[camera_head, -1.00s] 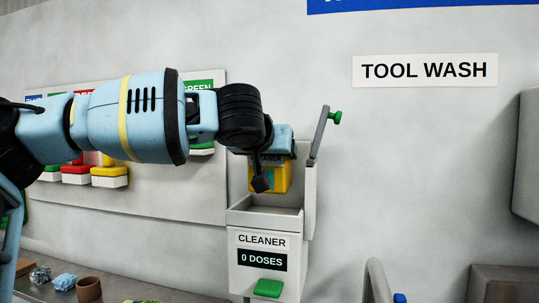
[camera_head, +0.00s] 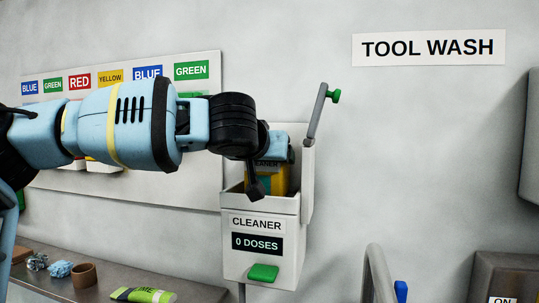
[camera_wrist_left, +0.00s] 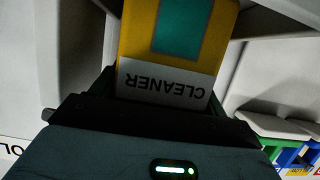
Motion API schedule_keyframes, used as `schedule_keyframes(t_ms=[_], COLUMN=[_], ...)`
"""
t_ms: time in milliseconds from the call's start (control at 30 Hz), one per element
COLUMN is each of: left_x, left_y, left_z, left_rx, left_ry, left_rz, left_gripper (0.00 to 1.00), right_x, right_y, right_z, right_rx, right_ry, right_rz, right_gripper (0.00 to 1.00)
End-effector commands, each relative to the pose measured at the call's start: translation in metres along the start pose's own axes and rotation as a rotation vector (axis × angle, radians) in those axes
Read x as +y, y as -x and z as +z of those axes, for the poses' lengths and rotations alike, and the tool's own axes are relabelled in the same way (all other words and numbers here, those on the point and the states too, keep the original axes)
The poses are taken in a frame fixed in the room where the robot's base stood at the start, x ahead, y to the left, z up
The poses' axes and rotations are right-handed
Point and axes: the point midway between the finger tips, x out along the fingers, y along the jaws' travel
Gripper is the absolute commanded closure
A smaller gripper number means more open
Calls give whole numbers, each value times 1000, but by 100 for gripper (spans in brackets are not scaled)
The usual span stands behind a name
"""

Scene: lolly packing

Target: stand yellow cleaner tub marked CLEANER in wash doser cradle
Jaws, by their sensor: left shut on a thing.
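The yellow cleaner tub (camera_head: 281,180) is in the mouth of the wash doser, its lower part hidden by the doser's front wall. In the left wrist view the tub (camera_wrist_left: 133,38) shows its white CLEANER label upside down and a teal patch. My left gripper (camera_head: 270,168) is shut on the tub near its labelled end, at the doser's opening. The wash doser (camera_head: 229,266) is a pale box on the wall, labelled CLEANER and 0 DOSES. I cannot tell whether the tub touches the cradle floor. My right gripper is not in view.
A grey lever with a green knob (camera_head: 333,96) stands raised at the doser's right side. A green paddle (camera_head: 263,273) juts from its front.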

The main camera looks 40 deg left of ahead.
Motion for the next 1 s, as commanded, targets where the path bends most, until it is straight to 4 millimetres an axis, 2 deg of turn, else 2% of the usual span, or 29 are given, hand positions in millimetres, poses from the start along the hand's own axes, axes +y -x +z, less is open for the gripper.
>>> schedule_keyframes(t_ms=[367,400,567,833,1000], left_x=[0,0,0,0,0], left_y=[1,1,1,2,20], left_z=[-1,-1,0,2,1], left_rx=[6,6,4,-2,2], left_ry=[2,2,1,0,0], left_rz=[1,1,1,0,2], left_gripper=[69,20,0,0,0], right_x=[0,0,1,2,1], right_y=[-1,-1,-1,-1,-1], right_z=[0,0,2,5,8], right_rx=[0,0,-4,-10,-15], right_ry=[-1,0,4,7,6], right_rz=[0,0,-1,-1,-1], right_gripper=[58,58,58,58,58])
